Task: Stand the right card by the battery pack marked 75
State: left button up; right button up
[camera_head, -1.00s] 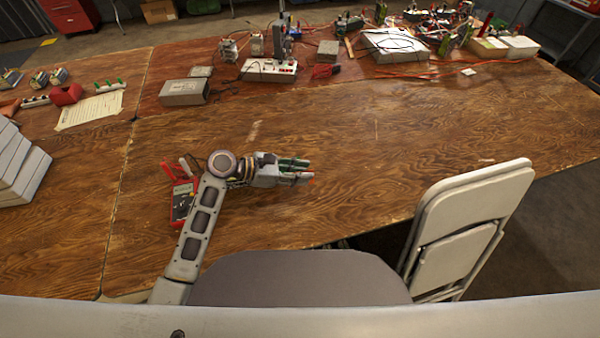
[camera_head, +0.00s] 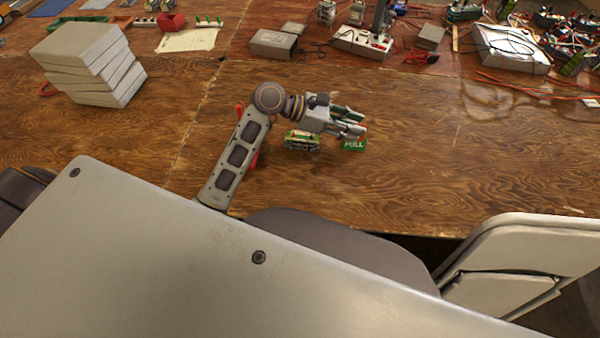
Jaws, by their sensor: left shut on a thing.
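A green card reading FULL (camera_head: 354,145) is at the fingertips of my left gripper (camera_head: 349,122), which is shut on it. A small battery pack (camera_head: 301,140) with green and light parts is below and left of the fingertips, just left of the card. A gap shows between pack and card. The pack's marking is too small to read. I cannot tell whether the card's lower edge touches the table. My right gripper is not in view.
A red-cased meter (camera_head: 254,158) is mostly hidden behind my left arm. A stack of grey boxes (camera_head: 90,62) stands at the left. Electronics and a power strip (camera_head: 362,42) line the back. The wooden table (camera_head: 440,165) is clear right of the card. A folding chair (camera_head: 530,250) is at lower right.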

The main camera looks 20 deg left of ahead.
pick_arm(q)
jog(key=a+r+n+t+y, duration=0.1)
jog(key=a+r, duration=0.3)
jog(key=a, duration=0.6)
jog(key=shift+a+n+t, duration=0.35)
jog(key=shift+n+t, duration=0.15)
jog(key=shift+t, duration=0.1)
jog(key=shift+n+t+y, duration=0.3)
jog(key=shift+n+t, duration=0.1)
jog(key=shift+n, duration=0.1)
jog(key=a, duration=0.3)
jog(key=s+a, duration=0.1)
jog(key=a, duration=0.1)
jog(key=shift+a+f, duration=0.15)
jog(key=shift+f, duration=0.2)
jog(key=shift+s+a+f, duration=0.2)
jog(key=shift+s+f, duration=0.1)
jog(key=shift+f, duration=0.25)
jog(key=shift+s+a+f, duration=0.2)
jog(key=shift+s+f, duration=0.1)
jog(key=shift+f, duration=0.25)
